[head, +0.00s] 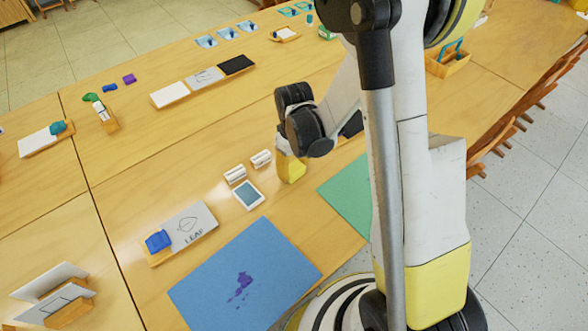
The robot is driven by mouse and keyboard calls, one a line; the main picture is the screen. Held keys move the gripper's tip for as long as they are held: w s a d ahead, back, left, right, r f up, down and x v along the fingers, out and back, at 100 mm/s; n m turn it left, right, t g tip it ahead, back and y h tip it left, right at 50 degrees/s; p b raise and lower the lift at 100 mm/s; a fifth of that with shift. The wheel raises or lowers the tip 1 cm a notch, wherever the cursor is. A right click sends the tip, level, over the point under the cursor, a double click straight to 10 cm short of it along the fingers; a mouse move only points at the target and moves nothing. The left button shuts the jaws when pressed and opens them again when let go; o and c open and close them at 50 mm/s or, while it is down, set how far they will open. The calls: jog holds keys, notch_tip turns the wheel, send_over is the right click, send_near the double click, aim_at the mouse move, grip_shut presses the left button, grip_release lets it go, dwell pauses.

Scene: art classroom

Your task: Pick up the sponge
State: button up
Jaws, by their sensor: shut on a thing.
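The yellow sponge (291,169) shows as a small block near the middle of the head view, just below the end of my arm. My gripper (284,149) points down at it and is shut on it. The fingers are mostly hidden behind the dark wrist joints. I cannot tell whether the sponge touches the table (130,160) or hangs just above it.
Left of the sponge lie two small white rolls (248,167) and a blue-screened white card (248,195). A green sheet (349,195) lies to the right, a blue sheet (245,285) in front. Chairs (520,110) line the right edge.

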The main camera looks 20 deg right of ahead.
jog(key=shift+r+p, duration=0.35)
jog(key=shift+r, duration=0.2)
jog(key=r+p, duration=0.1)
jog(key=r, duration=0.1)
jog(key=a+r+p, duration=0.1)
jog(key=r, duration=0.1)
jog(key=p, duration=0.4)
send_near(247, 194)
jog(key=w+d+r, duration=0.2)
jog(key=d+r, duration=0.1)
jog(key=shift+f, duration=0.1)
jog(key=shift+c, duration=0.9)
jog(key=shift+y, duration=0.8)
jog(key=shift+s+a+f+b, duration=0.4)
jog(key=shift+f+b, duration=0.5)
jog(key=shift+f, duration=0.45)
jog(key=shift+s+a+f+b, duration=0.25)
jog(key=shift+a+f+b, duration=0.15)
jog(key=shift+f+b, duration=0.75)
jog(key=shift+s+a+f+b, duration=0.4)
jog(key=shift+f+b, duration=0.3)
jog(key=shift+f, duration=0.8)
jog(key=shift+f+b, duration=0.55)
jog(key=shift+b, duration=0.1)
